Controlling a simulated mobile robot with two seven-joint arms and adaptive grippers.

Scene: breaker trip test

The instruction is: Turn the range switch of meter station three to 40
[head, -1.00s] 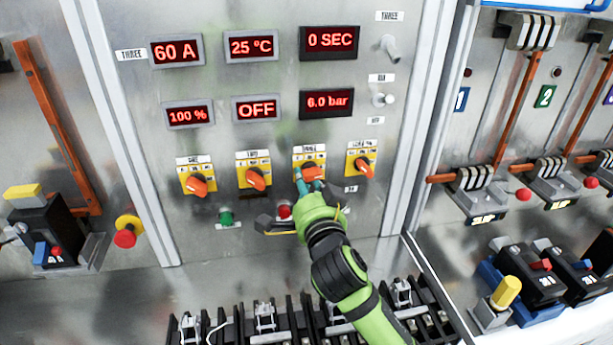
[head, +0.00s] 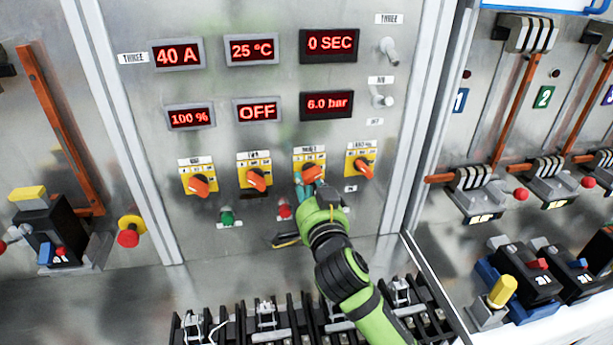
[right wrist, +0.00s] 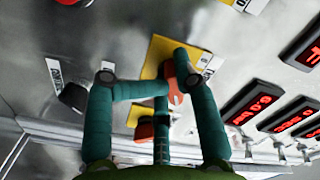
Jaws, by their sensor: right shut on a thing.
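My right gripper (head: 305,190) is shut on the orange knob (head: 313,172) of the third yellow-plated switch from the left on the panel labelled THREE. In the right wrist view, my teal fingers (right wrist: 166,92) close around that orange knob (right wrist: 172,84) in front of its yellow plate (right wrist: 158,50). The small label above the switch is too blurred to read for certain. The upper left display (head: 177,55) reads 40 A. My left gripper is not in view.
Other orange knobs (head: 199,187) sit on yellow plates in the same row. A green button (head: 228,217) and a red button (head: 285,211) lie below them. Black terminal blocks (head: 300,315) stand below my right arm. Levers and breakers fill the right side.

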